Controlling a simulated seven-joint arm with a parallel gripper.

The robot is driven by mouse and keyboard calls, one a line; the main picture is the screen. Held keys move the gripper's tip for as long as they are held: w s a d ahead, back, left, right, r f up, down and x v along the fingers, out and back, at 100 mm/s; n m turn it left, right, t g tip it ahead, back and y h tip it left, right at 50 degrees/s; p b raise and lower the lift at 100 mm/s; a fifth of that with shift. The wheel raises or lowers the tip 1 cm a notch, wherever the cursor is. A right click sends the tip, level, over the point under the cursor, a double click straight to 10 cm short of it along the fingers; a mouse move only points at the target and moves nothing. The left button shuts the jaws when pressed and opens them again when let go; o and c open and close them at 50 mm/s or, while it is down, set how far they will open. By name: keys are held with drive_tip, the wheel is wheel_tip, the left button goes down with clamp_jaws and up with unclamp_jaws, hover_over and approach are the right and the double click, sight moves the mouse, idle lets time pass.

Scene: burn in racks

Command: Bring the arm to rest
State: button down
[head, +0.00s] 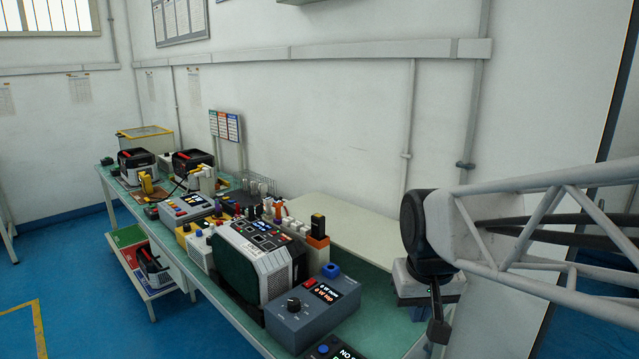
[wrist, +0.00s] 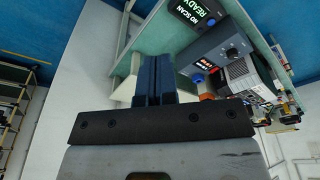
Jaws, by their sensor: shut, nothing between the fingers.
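My gripper (head: 437,332) hangs at the right of the head view, off the front right part of the long bench (head: 235,326), and points down. In the wrist view its two dark blue fingers (wrist: 153,60) lie side by side, pressed together with nothing between them. My arm reaches in from the right edge of the head view, bent at a black joint. The fingertips are small and dark in the head view.
A blue-grey unit with a knob (head: 312,310) and a large white-and-green instrument (head: 262,260) stand left of my gripper. A small box reading "NO SCAN READY" (wrist: 197,14) is near the bench end. Several other devices fill the bench's far end.

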drive_tip(key=s+d+f, duration=0.2)
drive_tip(key=s, duration=0.9)
drive_tip(key=shift+s+d+f+m+t, duration=0.15)
drive_tip(key=shift+d+f+m+t, duration=0.05)
drive_tip(key=shift+m+t, duration=0.1)
